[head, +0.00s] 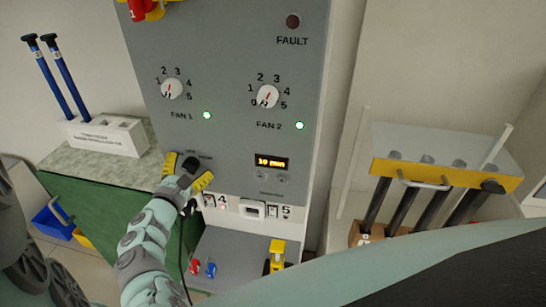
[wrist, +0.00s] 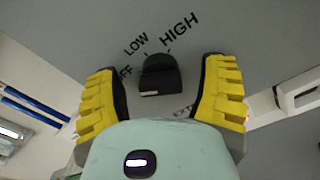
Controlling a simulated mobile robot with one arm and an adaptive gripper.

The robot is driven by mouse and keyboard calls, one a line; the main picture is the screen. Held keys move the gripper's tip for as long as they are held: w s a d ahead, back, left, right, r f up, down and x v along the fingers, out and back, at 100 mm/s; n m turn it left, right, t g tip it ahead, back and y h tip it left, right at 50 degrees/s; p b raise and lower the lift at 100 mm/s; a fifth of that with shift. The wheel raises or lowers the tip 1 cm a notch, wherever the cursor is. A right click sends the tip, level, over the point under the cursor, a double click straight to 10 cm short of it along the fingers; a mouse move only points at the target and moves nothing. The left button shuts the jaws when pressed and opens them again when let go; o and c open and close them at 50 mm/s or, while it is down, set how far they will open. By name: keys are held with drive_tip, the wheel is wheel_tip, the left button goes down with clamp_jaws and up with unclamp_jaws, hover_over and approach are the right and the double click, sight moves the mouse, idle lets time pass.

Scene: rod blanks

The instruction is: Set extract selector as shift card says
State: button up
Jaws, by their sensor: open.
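The extract selector is a black knob (wrist: 160,76) on the grey panel, with OFF, LOW and HIGH printed around its upper side in the wrist view. OFF is partly covered by a finger. I cannot tell for certain which mark the knob points at. My gripper (wrist: 162,88) is open, with one yellow finger on each side of the knob and a gap visible on both sides. In the head view my gripper (head: 187,171) is at the panel's lower left and largely hides the selector. I cannot make out a shift card.
The grey panel (head: 230,55) carries the FAN 1 dial (head: 172,89), the FAN 2 dial (head: 267,96) and a lit display (head: 271,162). Numbered switches (head: 272,212) sit below. A white rack (head: 105,136) with blue rods stands left, and a yellow-fronted rack (head: 445,174) right.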

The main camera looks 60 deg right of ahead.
drive_tip(key=c, duration=1.2)
drive_tip(key=shift+f, duration=0.1)
drive_tip(key=shift+f+m+b, duration=0.1)
drive_tip(key=shift+m+b, duration=0.2)
drive_tip(key=shift+b, duration=0.1)
drive_tip(key=m+b, duration=0.2)
drive_tip(key=b, duration=0.1)
drive_tip(key=shift+f+m, duration=0.2)
drive_tip(key=shift+m, duration=0.1)
drive_tip(key=shift+m+b, duration=0.9)
drive_tip(key=shift+b, duration=0.1)
drive_tip(key=m+b, duration=0.3)
drive_tip(key=shift+s+b, duration=0.15)
drive_tip(key=shift+b, duration=0.2)
drive_tip(key=m+b, duration=0.3)
drive_tip(key=shift+r+m, duration=0.1)
drive_tip(key=shift+m, duration=0.2)
